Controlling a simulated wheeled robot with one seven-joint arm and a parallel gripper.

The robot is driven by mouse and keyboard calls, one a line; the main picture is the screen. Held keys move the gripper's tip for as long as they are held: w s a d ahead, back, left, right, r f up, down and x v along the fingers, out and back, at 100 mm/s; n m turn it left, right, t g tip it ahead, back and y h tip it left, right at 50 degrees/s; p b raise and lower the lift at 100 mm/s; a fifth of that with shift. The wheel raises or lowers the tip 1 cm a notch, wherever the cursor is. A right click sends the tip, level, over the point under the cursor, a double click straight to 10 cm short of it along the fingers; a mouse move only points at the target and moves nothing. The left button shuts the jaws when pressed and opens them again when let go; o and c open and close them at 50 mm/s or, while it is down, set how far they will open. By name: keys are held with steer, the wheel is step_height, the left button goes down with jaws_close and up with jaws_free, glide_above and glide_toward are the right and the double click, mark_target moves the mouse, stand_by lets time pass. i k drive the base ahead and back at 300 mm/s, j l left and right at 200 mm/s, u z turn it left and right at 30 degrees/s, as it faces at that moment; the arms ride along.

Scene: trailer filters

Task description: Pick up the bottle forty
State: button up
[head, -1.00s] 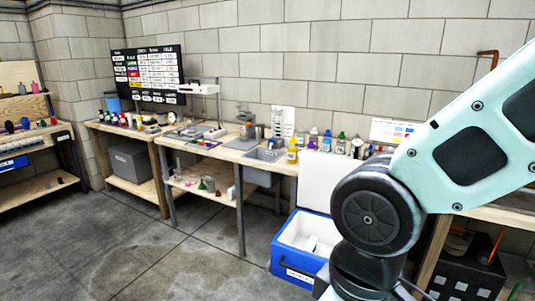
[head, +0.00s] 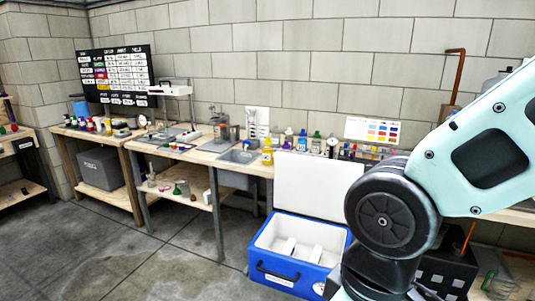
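Several small bottles stand in a row at the back of the wooden bench (head: 207,158). A yellow bottle (head: 267,153) stands beside the sink. My arm fills the right side of the head view and hides part of the bench. My gripper is out of view.
A blue cooler (head: 285,271) with its white lid (head: 320,187) raised stands on the floor before the bench, with white things inside. A sink (head: 240,156) is set in the bench. A grey bin (head: 99,170) sits low at left. The floor at left is clear.

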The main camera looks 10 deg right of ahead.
mark_target(268, 150)
steer(key=i+j, duration=0.35)
steer(key=i+j+u, duration=0.1)
steer(key=i+j, duration=0.25)
steer(key=i, duration=0.2)
steer(key=i+j, duration=0.3)
steer(key=i+j+u, duration=0.1)
steer(key=i+j, duration=0.2)
steer(key=i, duration=0.25)
steer(key=i+j, duration=0.25)
steer(key=i, duration=0.25)
steer(key=i+j, duration=0.3)
steer(key=i, duration=0.15)
steer(key=u, duration=0.05)
